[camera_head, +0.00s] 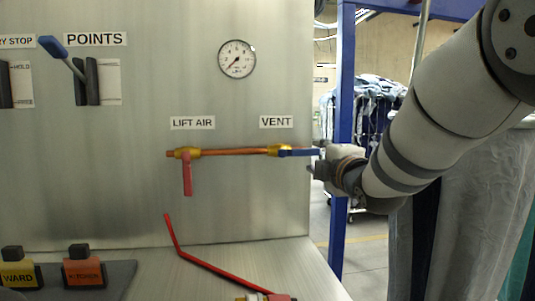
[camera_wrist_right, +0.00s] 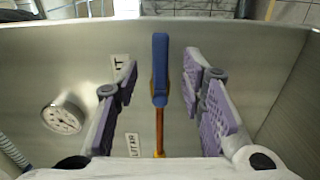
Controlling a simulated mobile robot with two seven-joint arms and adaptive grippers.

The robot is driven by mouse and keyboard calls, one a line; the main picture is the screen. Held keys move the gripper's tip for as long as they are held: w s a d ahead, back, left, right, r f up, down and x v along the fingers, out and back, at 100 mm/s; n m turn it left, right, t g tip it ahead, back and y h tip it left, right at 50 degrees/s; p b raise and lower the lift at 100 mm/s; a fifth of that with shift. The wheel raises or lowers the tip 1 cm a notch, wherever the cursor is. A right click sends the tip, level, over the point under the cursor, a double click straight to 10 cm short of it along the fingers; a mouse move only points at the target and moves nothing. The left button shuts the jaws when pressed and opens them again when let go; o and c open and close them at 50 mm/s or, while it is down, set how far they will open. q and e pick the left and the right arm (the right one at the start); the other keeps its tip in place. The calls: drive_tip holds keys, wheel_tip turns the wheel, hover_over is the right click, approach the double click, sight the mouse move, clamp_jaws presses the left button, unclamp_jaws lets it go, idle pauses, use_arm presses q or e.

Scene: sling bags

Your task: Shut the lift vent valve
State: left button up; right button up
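The vent valve has a blue lever (camera_head: 299,153) under the VENT label (camera_head: 276,121). The lever points right, in line with the copper pipe (camera_head: 230,151). My right gripper (camera_head: 318,163) is at the lever's right end. In the right wrist view the blue lever (camera_wrist_right: 160,62) lies between the two spread purple-padded fingers of my right gripper (camera_wrist_right: 160,75), with a gap on each side. The gripper is open and holds nothing. My left gripper is in neither view.
A red lever (camera_head: 187,175) hangs down under the LIFT AIR label (camera_head: 192,123). A gauge (camera_head: 237,59) and the POINTS lever (camera_head: 66,57) are higher on the panel (camera_head: 130,200). A bent red rod (camera_head: 215,264) rises over the ledge below. A blue post (camera_head: 342,120) stands right of the panel.

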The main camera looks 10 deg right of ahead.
sight(310, 153)
drive_tip(key=w, duration=0.5)
drive_tip(key=shift+w+a, duration=0.1)
clamp_jaws()
